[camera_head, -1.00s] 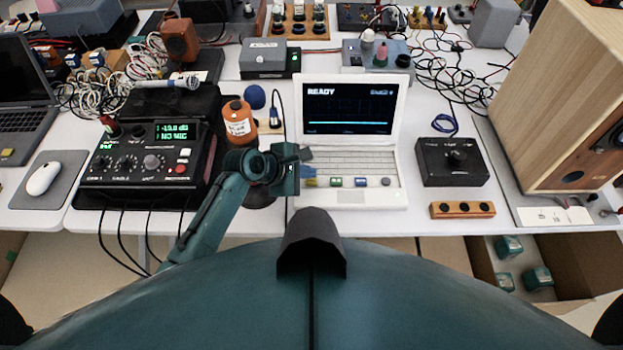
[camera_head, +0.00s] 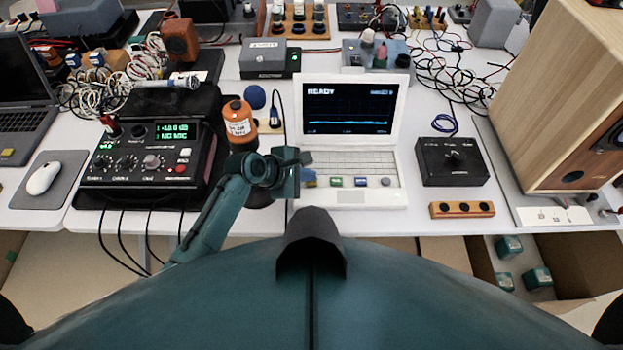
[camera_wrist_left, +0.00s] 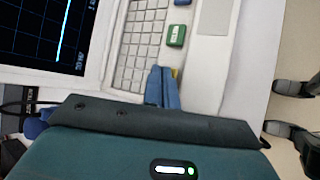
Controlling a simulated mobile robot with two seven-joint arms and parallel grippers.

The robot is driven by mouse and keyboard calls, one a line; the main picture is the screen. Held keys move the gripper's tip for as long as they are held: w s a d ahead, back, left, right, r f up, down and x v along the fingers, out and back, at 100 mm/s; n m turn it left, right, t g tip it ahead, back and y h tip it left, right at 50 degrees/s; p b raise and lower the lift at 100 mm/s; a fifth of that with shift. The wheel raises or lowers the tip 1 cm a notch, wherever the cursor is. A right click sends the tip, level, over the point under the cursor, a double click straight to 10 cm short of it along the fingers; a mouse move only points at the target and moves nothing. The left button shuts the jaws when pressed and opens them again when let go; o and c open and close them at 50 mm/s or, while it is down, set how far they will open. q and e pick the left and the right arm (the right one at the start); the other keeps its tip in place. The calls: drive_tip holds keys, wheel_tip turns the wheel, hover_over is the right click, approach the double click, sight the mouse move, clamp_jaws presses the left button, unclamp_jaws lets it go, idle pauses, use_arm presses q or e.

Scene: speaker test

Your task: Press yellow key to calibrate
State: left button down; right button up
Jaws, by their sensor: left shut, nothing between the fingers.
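The white laptop-like device (camera_head: 397,160) stands open at the middle of the table. Its screen (camera_head: 348,108) reads READY above a bright trace. A row of keys lies on its front part: a green key (camera_head: 335,182), a blue key (camera_head: 361,182) and a grey knob (camera_head: 386,181). My left gripper (camera_head: 309,179) is over the left end of this row. In the left wrist view its blue fingers (camera_wrist_left: 162,88) are shut and empty. A sliver of the yellow key (camera_wrist_left: 176,73) shows beside the fingertips; they hide most of it. I cannot tell whether they touch it. My right gripper is out of view.
An orange bottle (camera_head: 239,124) and a black recorder (camera_head: 145,160) stand left of the device. A black knob box (camera_head: 452,162), a wooden strip (camera_head: 462,210) and a large speaker (camera_head: 560,95) are on the right. Cables crowd the back.

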sight(307, 183)
use_arm(q)
drive_tip(key=shift+f, duration=0.4)
idle(0.3)
drive_tip(key=shift+r, duration=0.15)
drive_tip(key=shift+r+p, duration=0.8)
drive_tip(key=shift+p, duration=0.35)
wheel_tip(307, 183, up, 3)
drive_tip(key=shift+f+p, duration=0.15)
drive_tip(key=shift+p, duration=1)
drive_tip(key=shift+r, duration=1.1)
